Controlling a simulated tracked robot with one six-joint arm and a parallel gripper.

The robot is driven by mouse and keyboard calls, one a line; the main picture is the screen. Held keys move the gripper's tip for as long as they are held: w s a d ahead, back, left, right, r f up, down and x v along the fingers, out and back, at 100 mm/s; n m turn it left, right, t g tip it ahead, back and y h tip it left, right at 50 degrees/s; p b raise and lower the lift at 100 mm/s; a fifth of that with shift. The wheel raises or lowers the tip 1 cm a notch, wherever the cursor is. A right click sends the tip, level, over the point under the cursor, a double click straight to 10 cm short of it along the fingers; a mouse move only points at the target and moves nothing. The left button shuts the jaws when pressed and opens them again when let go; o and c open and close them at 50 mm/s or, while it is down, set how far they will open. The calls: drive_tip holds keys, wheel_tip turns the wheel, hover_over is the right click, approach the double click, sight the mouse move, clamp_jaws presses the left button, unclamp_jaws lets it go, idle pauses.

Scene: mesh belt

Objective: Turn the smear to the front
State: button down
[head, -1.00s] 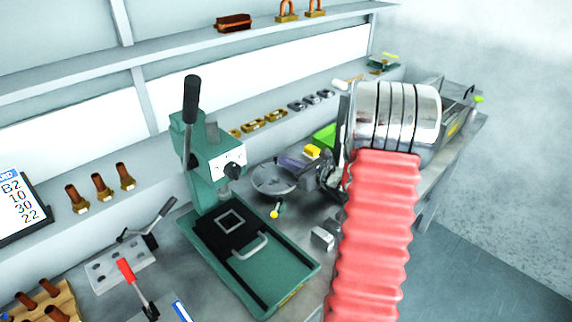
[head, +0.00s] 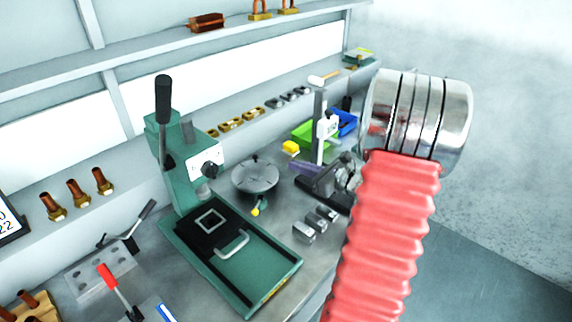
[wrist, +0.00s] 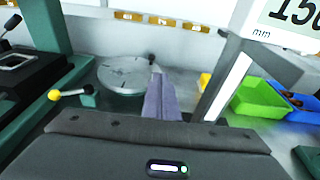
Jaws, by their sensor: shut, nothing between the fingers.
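A round grey disc (head: 255,176) with slots sits on the bench right of the green press; it also shows in the wrist view (wrist: 124,75). A small dark knob (wrist: 151,58) stands by its far right edge. A yellow-tipped lever (head: 257,208) is at its near side. I cannot make out a smear on the disc in either view. My gripper (head: 294,164) is right of the disc, its lavender fingers shut and empty, pointing toward it. In the wrist view the fingertips (wrist: 155,70) overlap the disc's right edge; contact cannot be told.
The green press (head: 185,150) stands left of the disc. A height gauge (head: 320,125), a green bin (head: 303,135) and a blue bin (head: 346,122) stand behind my gripper. Small metal blocks (head: 312,226) lie in front of it.

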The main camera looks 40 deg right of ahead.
drive_tip(key=shift+v, duration=0.9)
drive_tip(key=shift+d, duration=0.1)
